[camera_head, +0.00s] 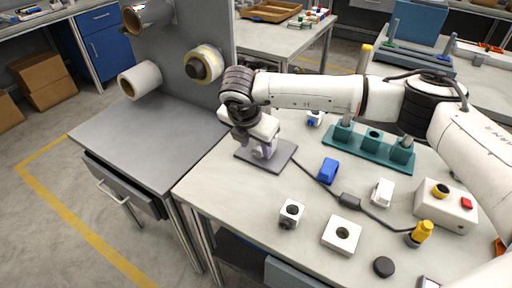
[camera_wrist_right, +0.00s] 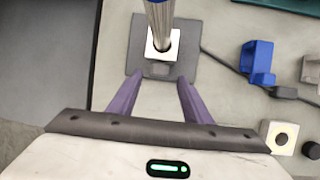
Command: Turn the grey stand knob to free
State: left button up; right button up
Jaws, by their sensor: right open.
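The grey stand's flat base plate (camera_head: 284,160) lies near the back left of the right-hand table. In the right wrist view the stand shows as a metal post (camera_wrist_right: 158,14) rising from a pale block (camera_wrist_right: 163,46) on the plate (camera_wrist_right: 182,62). A small part (camera_wrist_right: 158,69) on the block's near side may be the knob; its setting cannot be read. My right gripper (camera_head: 263,151) is low over the plate in the head view, hiding most of the stand. In the wrist view its purple fingers (camera_wrist_right: 158,82) are apart, with nothing seen held between them.
A dark cable with an inline block (camera_head: 348,201) crosses the table. A teal rack (camera_head: 372,146) stands behind.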

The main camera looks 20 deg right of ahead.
aim_at(254, 150)
pick_arm(q)
jog(key=shift+r, duration=0.25)
pick_arm(e)
jog(key=shift+x, duration=1.85)
jog(key=c, duration=1.1)
jog(key=shift+o, duration=0.2)
jog(key=shift+w+a+f+h+b, duration=0.1)
jog(key=shift+w+a+h+b, duration=0.1)
jog(key=shift+h+b, duration=0.15)
jog(key=g+b, duration=0.1)
jog(key=g+h+b, duration=0.1)
jog(key=b, duration=0.1)
jog(key=shift+w+a+f+n+g+h, duration=0.1)
jog(key=shift+w+n+g+h, duration=0.1)
jog(key=shift+n+g+h, duration=0.1)
jog(key=shift+b, duration=0.6)
jog(key=shift+w+a+g+h+b, duration=0.1)
jog(key=shift+g+h+b, duration=0.5)
jog(key=shift+b, duration=0.4)
pick_arm(q)
jog(key=f, duration=0.1)
jog(key=d+f, duration=0.1)
jog(key=f, duration=0.1)
jog(key=w+f, duration=0.1)
jog(key=f, duration=0.1)
jog(key=shift+d, duration=0.25)
pick_arm(e)
jog(key=shift+n, duration=0.3)
jog(key=shift+r, duration=0.2)
